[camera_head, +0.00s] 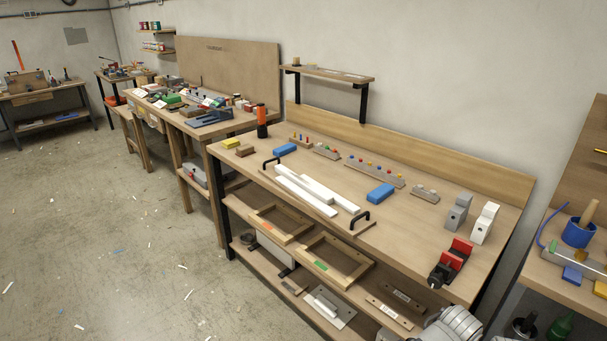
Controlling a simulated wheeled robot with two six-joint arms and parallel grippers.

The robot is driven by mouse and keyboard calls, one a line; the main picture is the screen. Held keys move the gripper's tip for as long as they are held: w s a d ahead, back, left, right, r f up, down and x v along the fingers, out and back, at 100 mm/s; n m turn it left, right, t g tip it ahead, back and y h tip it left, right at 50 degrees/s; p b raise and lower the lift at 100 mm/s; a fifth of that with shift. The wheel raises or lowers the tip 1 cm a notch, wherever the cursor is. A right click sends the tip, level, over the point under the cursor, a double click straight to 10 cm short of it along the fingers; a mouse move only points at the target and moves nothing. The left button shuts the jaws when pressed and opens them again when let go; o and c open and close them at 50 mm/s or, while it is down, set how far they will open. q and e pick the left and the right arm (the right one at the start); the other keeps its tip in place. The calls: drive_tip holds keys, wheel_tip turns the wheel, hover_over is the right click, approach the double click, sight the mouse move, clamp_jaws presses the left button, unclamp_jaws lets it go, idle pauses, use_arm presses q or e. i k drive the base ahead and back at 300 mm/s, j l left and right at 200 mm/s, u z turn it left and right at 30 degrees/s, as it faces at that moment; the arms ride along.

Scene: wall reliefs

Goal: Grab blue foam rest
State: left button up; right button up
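Two blue blocks that look like foam rests lie on the wooden workbench (330,235). One blue block (380,194) is right of the middle, behind a black handle. The other blue block (284,149) is farther back on the left, near a brown block. Both lie flat and nothing holds them. Neither of my grippers is in view.
White bars (305,195) and black handles (360,220) lie along the bench front. Pegged strips (375,171) lie behind. A red and black vise (452,261) and grey and white blocks (457,212) stand at the right. The floor at left is open, with small scraps.

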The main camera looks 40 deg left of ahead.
sight(286, 149)
drive_tip(key=i, duration=0.5)
drive_tip(key=u, duration=1.7)
